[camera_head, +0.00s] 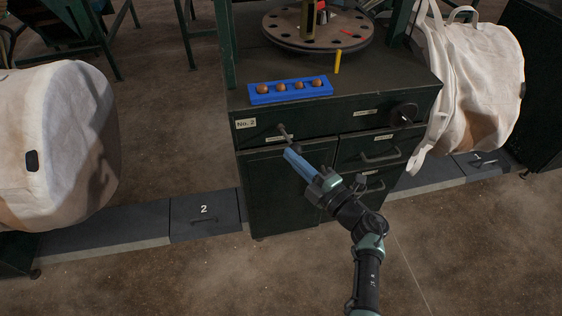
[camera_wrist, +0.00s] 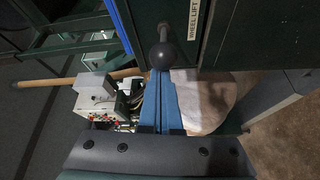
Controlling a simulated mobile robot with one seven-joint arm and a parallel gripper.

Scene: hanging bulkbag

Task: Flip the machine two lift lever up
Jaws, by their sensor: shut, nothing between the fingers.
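The lift lever (camera_head: 283,131) is a short dark handle on the front of the machine marked "No. 2" (camera_head: 247,124). In the wrist view its round dark knob (camera_wrist: 163,56) and stem show beside a label reading "WHEEL LIFT" (camera_wrist: 192,16). My gripper (camera_head: 288,151) has blue fingers, pressed together and empty, just in front of and slightly below the lever in the head view.
A blue tray (camera_head: 262,99) with several brown balls lies on the machine top beside a round turntable (camera_head: 275,29). A dark handwheel (camera_head: 404,114) and drawer handles (camera_head: 380,158) are to the right. White bulk bags (camera_head: 65,130) hang either side. The floor in front is clear.

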